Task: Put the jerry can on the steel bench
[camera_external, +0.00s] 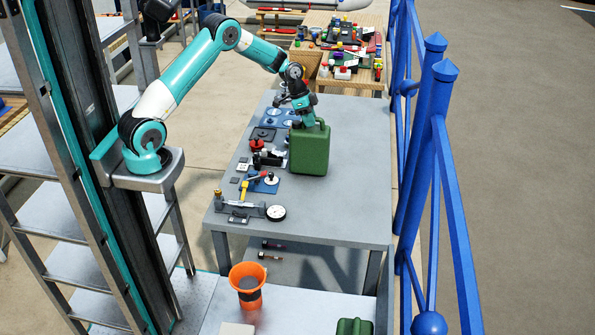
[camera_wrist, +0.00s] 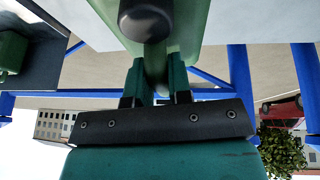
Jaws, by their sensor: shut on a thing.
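A green jerry can (camera_external: 309,152) hangs upright below my gripper (camera_external: 304,119), over the middle of the grey steel bench (camera_external: 345,208). I cannot tell whether its base touches the bench top or is a little above it. In the wrist view the two teal fingers of my gripper (camera_wrist: 156,84) are shut on the can's handle. The green can (camera_wrist: 190,38) with its dark cap fills the top of that view. The can hides part of the bench behind it.
Several small fittings, a blue plate and a white round dial (camera_external: 276,213) line the bench's left side. Its right side is clear. A blue railing (camera_external: 415,150) runs along the right. An orange bucket (camera_external: 246,288) and another green can (camera_external: 354,326) stand lower in front.

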